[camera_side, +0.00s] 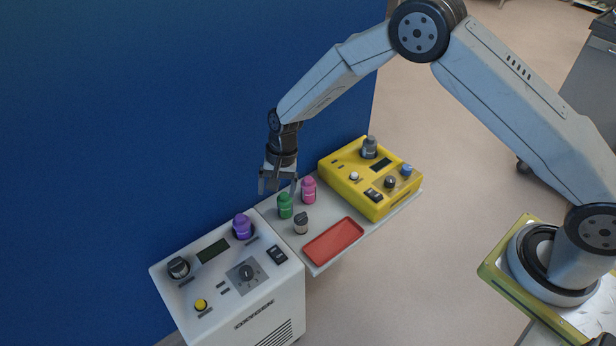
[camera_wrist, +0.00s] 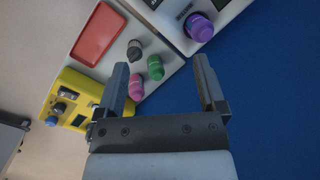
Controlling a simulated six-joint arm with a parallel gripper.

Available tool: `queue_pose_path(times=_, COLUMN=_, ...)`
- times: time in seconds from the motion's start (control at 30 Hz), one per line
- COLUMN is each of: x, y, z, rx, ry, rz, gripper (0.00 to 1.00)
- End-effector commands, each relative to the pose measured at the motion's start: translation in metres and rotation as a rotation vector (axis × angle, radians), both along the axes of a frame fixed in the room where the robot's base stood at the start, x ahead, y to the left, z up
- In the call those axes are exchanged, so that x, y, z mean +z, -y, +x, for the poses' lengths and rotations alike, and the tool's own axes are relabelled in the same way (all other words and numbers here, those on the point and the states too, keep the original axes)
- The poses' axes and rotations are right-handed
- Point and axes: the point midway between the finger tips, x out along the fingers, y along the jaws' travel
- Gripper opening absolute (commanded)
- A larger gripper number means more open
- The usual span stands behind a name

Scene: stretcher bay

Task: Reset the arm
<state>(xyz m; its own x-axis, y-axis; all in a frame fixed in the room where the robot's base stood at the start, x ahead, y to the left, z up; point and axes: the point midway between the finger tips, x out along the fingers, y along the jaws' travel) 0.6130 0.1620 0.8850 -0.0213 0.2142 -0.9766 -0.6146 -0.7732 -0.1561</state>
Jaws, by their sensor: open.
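My gripper (camera_side: 278,186) is open and empty, pointing down above the back of the white shelf (camera_side: 317,258). It also shows in the wrist view (camera_wrist: 161,76), its two fingers spread apart with nothing between them. A green bottle (camera_side: 285,206) and a pink bottle (camera_side: 308,189) stand on the shelf just below and to the right of it. In the wrist view the green bottle (camera_wrist: 156,68) and the pink bottle (camera_wrist: 136,88) appear near the left finger. Any gap between the fingertips and the green bottle is hard to judge.
A blue wall (camera_side: 120,120) rises close behind.

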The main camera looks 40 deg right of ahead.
Motion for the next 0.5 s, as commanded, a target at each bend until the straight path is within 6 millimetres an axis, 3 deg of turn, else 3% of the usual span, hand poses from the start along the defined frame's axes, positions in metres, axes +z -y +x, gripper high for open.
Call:
queue_pose_path(times=0.1, x=0.025, y=0.019, z=-0.009, rx=0.049, ry=0.038, rz=-0.021, gripper=0.89)
queue_pose_path(times=0.5, x=0.088, y=0.079, z=-0.060, rx=0.234, ry=0.149, rz=-0.101, gripper=0.89)
